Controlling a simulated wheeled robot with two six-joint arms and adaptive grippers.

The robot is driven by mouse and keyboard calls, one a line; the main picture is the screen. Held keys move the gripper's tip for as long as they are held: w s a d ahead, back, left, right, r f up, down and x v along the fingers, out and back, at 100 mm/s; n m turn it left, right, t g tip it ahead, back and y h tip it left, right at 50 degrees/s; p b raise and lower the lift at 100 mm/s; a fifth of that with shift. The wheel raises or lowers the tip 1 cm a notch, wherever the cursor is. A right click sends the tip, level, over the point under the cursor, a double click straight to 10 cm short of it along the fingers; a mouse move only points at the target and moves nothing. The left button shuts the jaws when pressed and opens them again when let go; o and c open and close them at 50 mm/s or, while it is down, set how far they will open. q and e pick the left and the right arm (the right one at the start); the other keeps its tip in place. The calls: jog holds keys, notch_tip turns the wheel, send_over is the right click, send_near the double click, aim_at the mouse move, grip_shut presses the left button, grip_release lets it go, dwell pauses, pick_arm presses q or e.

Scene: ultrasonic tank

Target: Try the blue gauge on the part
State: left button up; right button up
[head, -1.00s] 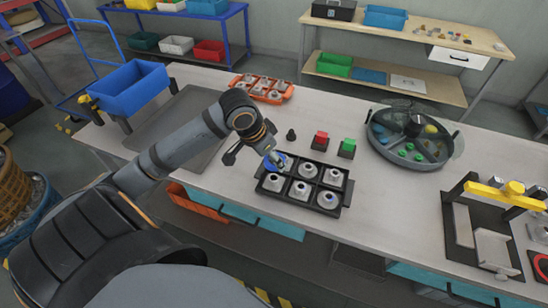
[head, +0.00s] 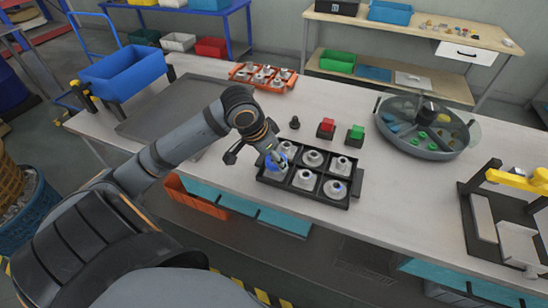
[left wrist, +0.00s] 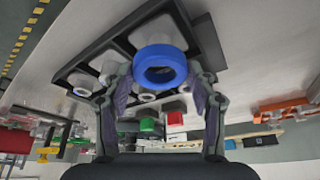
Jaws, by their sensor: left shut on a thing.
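The blue gauge, a ring (head: 275,163), is in my left gripper (head: 272,157) at the front-left compartment of the black tray (head: 318,202). The left wrist view shows the ring (left wrist: 160,66) between the two fingers (left wrist: 160,92), with a pale metal part (left wrist: 155,38) just behind it. I cannot tell whether the ring is above the part or around it. Other metal parts (head: 304,179) stand in the tray's compartments, one in each. The front-left part is mostly hidden in the head view. My right gripper is not in view.
A red block (head: 326,128), a green block (head: 355,135) and a small dark peg (head: 294,123) stand behind the tray. An orange tray of parts (head: 262,77) is at the back. A round divided bin (head: 428,133) and a yellow-topped fixture (head: 515,178) are to the right.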

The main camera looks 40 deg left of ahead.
pick_arm(q)
jog(key=shift+r, duration=0.1)
jog(key=shift+f, duration=0.55)
dwell(0.4)
jog(key=shift+f+b, duration=0.65)
jog(key=shift+f, duration=0.5)
dwell(0.5)
dwell(1.1)
jog(key=shift+r+p, duration=2.9)
jog(key=shift+p, duration=0.35)
notch_tip(320, 180, up, 4)
jog(key=p, duration=0.4)
jog(key=shift+p, duration=0.4)
